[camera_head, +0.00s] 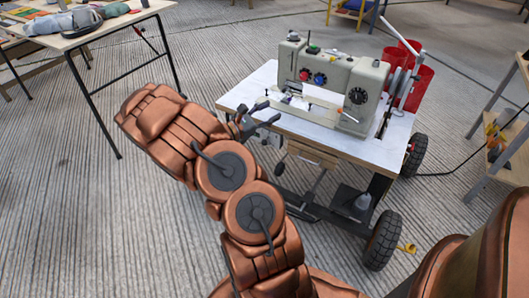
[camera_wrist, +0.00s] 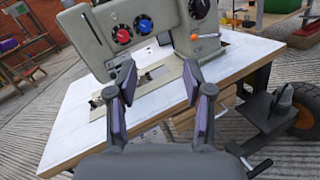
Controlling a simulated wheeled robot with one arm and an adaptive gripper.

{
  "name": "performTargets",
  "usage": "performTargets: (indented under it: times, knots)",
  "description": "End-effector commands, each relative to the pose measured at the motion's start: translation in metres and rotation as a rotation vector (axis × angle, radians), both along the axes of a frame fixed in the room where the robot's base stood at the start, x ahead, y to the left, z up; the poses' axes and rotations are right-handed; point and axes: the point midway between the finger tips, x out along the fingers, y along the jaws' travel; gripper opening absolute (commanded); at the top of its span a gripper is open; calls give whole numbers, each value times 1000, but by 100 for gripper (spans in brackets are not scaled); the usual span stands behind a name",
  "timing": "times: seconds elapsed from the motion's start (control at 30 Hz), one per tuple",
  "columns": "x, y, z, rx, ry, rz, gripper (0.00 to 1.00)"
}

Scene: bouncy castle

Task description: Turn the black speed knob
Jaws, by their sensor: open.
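A grey-beige sewing machine (camera_head: 335,75) stands on a white-topped wheeled cart (camera_head: 385,140). A black knob (camera_head: 357,96) is on the front of its right-hand pillar, and it also shows at the top edge of the wrist view (camera_wrist: 200,8). A red knob (camera_head: 305,75) and a blue knob (camera_head: 320,78) sit on the head of the machine to its left. My gripper (camera_head: 268,113) is at the cart's front left edge, apart from the black knob. In the wrist view, its two fingers (camera_wrist: 167,85) are spread and empty, below the knobs.
Red buckets (camera_head: 415,78) stand behind the machine's right end. A table (camera_head: 90,38) with tools is at upper left, and a wooden shelf (camera_head: 505,150) is at right. The ribbed floor is open to the left of the cart.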

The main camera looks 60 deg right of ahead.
Motion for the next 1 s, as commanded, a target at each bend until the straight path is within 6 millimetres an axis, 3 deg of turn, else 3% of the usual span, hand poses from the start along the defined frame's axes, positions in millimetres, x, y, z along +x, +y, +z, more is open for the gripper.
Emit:
performTargets:
  times: [0.03,0.3,0.4,0.5,0.6,0.77,1.0]
  knots:
    - [8,-7,-37,8,45,32,51]
    - [55,-27,-171,59,231,230,51]
    - [66,-28,-212,84,279,289,51]
    - [75,-27,-240,101,310,333,51]
    - [79,-26,-257,113,327,360,51]
    - [82,-32,-265,118,333,371,51]
    - [82,-65,-265,117,328,368,51]
